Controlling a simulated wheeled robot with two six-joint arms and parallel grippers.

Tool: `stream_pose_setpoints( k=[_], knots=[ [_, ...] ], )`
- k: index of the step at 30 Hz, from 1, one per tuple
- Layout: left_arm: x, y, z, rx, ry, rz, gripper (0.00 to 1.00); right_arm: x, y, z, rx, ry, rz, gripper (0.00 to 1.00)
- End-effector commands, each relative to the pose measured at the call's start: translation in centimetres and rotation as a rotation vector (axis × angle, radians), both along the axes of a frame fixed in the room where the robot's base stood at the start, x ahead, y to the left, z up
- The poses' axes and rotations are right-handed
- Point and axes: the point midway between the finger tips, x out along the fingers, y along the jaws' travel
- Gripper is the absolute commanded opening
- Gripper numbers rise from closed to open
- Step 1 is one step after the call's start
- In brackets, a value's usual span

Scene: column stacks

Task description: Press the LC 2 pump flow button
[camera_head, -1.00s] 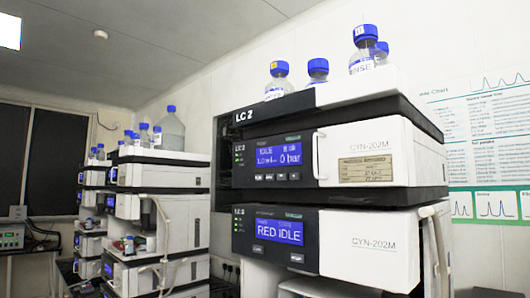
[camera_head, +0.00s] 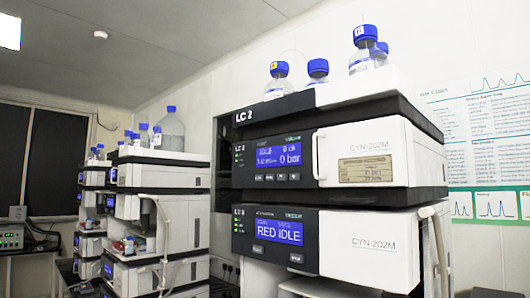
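The LC 2 stack stands right of centre, with an "LC 2" label on its top tray (camera_head: 290,106). Neither of my grippers is in view.
Blue-capped bottles (camera_head: 318,72) stand on top of the LC 2 stack. Another instrument stack (camera_head: 160,190) with bottles stands to the left, further back. A white handle (camera_head: 317,155) stands out from the upper module's front. Pale tubing (camera_head: 438,245) hangs at the lower right.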

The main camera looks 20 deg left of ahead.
Motion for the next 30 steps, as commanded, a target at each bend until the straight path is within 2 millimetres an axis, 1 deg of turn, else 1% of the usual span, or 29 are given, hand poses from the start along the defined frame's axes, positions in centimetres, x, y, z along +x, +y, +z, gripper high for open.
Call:
stream_pose_setpoints(
  k=[15,30],
  knots=[
    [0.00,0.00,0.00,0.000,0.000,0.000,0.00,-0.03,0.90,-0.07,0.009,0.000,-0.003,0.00],
    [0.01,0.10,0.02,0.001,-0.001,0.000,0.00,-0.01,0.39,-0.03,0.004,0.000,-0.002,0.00]
  ],
)
